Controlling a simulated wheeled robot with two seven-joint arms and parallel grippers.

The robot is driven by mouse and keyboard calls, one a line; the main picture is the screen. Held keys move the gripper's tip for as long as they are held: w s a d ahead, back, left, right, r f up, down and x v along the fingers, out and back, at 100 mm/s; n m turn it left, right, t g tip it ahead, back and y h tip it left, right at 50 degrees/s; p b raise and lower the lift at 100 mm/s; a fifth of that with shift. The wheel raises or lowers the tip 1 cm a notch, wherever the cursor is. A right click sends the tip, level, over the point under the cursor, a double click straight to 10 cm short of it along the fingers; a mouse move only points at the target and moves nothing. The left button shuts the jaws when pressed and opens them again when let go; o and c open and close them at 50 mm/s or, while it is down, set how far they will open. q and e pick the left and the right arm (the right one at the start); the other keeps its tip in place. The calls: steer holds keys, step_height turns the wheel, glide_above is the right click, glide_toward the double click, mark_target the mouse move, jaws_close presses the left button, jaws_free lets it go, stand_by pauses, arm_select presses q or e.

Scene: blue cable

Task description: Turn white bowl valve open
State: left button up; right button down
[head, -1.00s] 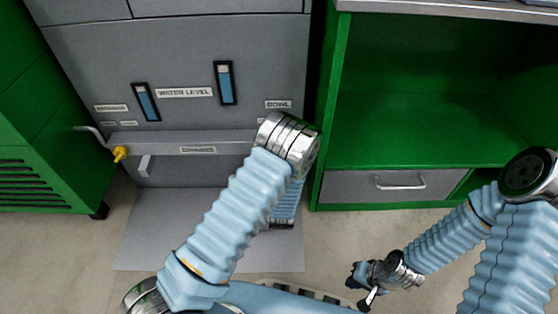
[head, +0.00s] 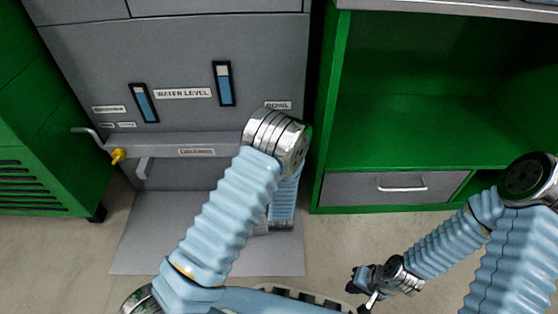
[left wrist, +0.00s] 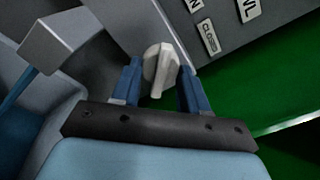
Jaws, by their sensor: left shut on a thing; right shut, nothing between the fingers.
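The white valve knob (left wrist: 160,70) shows in the left wrist view, on the grey machine panel. My left gripper (left wrist: 155,82) has its two blue fingers on either side of the knob and is shut on it. In the head view my left arm hides the knob and the left gripper. The "BOWL" label (head: 278,105) shows just above my left arm's wrist joint. My right gripper (head: 361,290) is shut and empty, low over the floor.
The grey machine (head: 90,55) carries two blue water level gauges and a yellow-ended tap (head: 117,155) at left. A ledge juts out below the gauges. A green cabinet (head: 328,110) with a grey drawer (head: 388,188) stands to the right. The floor between is clear.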

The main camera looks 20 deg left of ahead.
arm_select(q)
steer(key=o, duration=1)
steer(key=shift+o, duration=0.2)
steer(key=v, duration=1.4)
steer(key=shift+p, duration=0.3)
steer(key=shift+w, duration=0.1)
